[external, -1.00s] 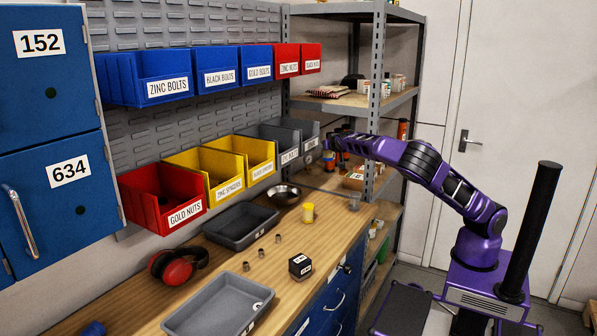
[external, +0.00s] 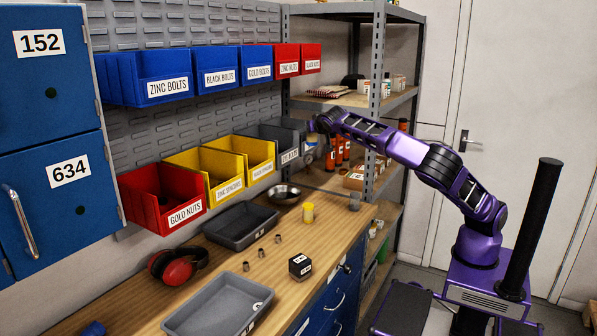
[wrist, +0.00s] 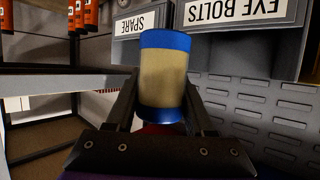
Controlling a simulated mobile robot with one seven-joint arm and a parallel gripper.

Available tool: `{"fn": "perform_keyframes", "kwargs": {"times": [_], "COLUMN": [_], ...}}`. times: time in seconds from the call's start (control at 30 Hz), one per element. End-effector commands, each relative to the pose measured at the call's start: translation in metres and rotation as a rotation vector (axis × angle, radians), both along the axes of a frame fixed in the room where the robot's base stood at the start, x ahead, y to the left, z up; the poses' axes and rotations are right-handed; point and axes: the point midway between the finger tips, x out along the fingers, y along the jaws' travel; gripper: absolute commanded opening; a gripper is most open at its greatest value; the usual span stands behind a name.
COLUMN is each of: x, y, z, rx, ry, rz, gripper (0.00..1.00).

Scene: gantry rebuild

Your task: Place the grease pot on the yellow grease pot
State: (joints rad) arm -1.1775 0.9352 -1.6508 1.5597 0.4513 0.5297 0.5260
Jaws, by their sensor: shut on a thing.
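The held grease pot (wrist: 163,72) has blue ends and a tan middle in the wrist view. My gripper (wrist: 160,108) is shut on it, one finger on each side. In the external view my gripper (external: 312,140) is in the air in front of the grey bins, above the bench's far end. The held pot is small and partly hidden there. The yellow grease pot (external: 308,212) stands upright on the bench, below my gripper and apart from it.
A metal bowl (external: 284,194) is close to the yellow pot's left. Grey bins (external: 285,150) hang behind. A shelf post (external: 376,110) and orange bottles (external: 338,152) are near my arm. A grey tray (external: 240,226) lies further left.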

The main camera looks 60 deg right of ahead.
Motion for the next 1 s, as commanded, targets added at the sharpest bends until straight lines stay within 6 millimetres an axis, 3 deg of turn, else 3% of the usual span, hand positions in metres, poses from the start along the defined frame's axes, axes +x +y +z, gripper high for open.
{"fn": "perform_keyframes", "kwargs": {"times": [0.13, 0.57, 1.0], "x": [-0.003, -0.003, -0.003], "y": [0.030, 0.028, 0.027], "z": [0.001, -0.062, -0.170], "rx": [-0.004, -0.003, -0.005], "ry": [-0.004, 0.000, -0.001], "rz": [0.020, 0.016, 0.015], "gripper": [0.00, 0.00, 0.00]}}
